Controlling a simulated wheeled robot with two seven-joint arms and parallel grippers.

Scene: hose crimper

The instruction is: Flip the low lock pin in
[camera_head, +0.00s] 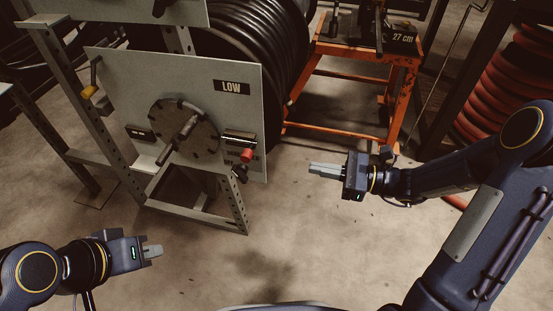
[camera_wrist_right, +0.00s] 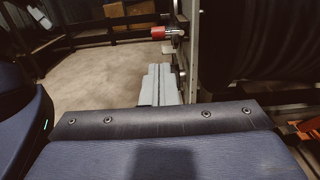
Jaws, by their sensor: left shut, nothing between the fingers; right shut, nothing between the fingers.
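The low lock pin (camera_head: 247,155) has a red end and sits in a metal fitting at the right edge of the grey panel (camera_head: 243,110) marked LOW. In the right wrist view the red pin end (camera_wrist_right: 158,33) points left from the panel's edge, up ahead of the fingers. My right gripper (camera_head: 312,169) is shut and empty, to the right of the panel and apart from the pin. It also shows in the right wrist view (camera_wrist_right: 160,72). My left gripper (camera_head: 160,251) is shut and empty at the lower left, well away from the panel.
A round dark hub (camera_head: 172,147) with a handle is on the panel. A black knob (camera_head: 239,174) sits just below the pin. A black hose reel (camera_head: 255,60) stands behind. An orange stand (camera_head: 400,85) is at the back. The floor (camera_head: 270,240) in front is clear.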

